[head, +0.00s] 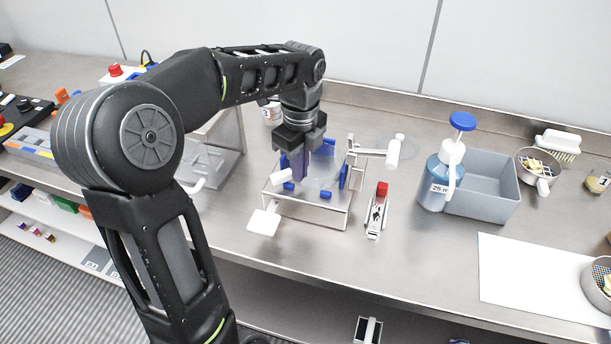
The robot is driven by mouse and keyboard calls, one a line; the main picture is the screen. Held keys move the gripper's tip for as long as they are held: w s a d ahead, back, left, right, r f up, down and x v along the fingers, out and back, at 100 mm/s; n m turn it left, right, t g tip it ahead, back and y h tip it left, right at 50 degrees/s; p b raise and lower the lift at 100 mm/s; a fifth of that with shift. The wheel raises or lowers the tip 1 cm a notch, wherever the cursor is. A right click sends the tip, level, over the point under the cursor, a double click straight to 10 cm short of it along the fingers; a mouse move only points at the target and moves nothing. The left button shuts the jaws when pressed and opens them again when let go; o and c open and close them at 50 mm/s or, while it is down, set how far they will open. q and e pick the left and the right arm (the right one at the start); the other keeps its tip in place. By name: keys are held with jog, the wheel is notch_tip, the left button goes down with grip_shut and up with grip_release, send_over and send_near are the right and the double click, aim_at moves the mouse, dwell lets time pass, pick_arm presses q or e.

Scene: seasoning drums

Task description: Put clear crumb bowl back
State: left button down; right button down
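My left gripper (300,172) points down over a small metal stand (318,213) with blue rollers and pads. A clear, see-through bowl shape (322,172) shows faintly in the stand, just right of the gripper's fingers. Its rim and edges are hard to make out. The fingers are close to the bowl, but whether they touch or grip it cannot be told. My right gripper is not in view.
A red-tipped tool (376,212) lies right of the stand. A blue pump bottle (433,186) stands beside a grey bin (487,194). A white sheet (535,277) lies front right. A white square plate (264,221) juts from the stand's front left.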

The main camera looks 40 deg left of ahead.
pick_arm(q)
jog(key=shift+s+a, duration=0.15)
jog(key=shift+a, duration=0.05)
jog(key=shift+f, duration=0.4)
jog(key=c, duration=1.7)
grip_release()
jog(key=shift+r, duration=0.1)
